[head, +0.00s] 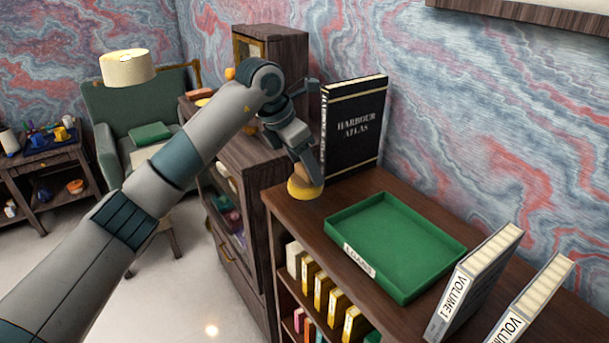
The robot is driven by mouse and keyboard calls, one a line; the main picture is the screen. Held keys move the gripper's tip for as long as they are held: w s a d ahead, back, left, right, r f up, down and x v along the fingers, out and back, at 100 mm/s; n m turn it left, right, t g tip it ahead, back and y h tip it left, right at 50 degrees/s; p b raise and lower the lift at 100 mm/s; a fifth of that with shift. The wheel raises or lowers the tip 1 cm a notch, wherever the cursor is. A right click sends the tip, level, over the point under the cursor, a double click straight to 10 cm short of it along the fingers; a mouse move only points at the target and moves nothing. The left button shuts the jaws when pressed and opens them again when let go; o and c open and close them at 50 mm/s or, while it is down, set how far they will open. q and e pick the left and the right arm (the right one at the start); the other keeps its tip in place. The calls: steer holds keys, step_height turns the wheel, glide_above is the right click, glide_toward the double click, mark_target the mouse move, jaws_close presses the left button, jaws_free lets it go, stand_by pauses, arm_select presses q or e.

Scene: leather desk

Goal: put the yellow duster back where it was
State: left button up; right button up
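The yellow duster (304,190) is a small round yellow thing with a brownish upper part, at the left end of the dark wooden bookcase top (290,211). It is in front of the black Harbour Atlas book (354,125). My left gripper (312,172) points down with its fingertips at the duster's upper part, partly covering it. I cannot tell whether the fingers are closed on it or only around it, nor whether the duster touches the wood. My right gripper is not in view.
A green labelled tray (400,238) lies empty on the bookcase top, right of the duster. Volume books (478,280) stand at the right. A dark wooden cabinet (250,165) is behind my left arm. A green armchair (150,120) and a side table (45,160) stand at the left.

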mark_target(302, 178)
arm_select(q)
steer(key=shift+a+f, duration=0.1)
steer(key=shift+a, duration=0.05)
steer(key=shift+f+p, duration=0.5)
steer(key=shift+f, duration=0.1)
steer(key=shift+f+p, duration=0.6)
steer(key=shift+f, duration=0.8)
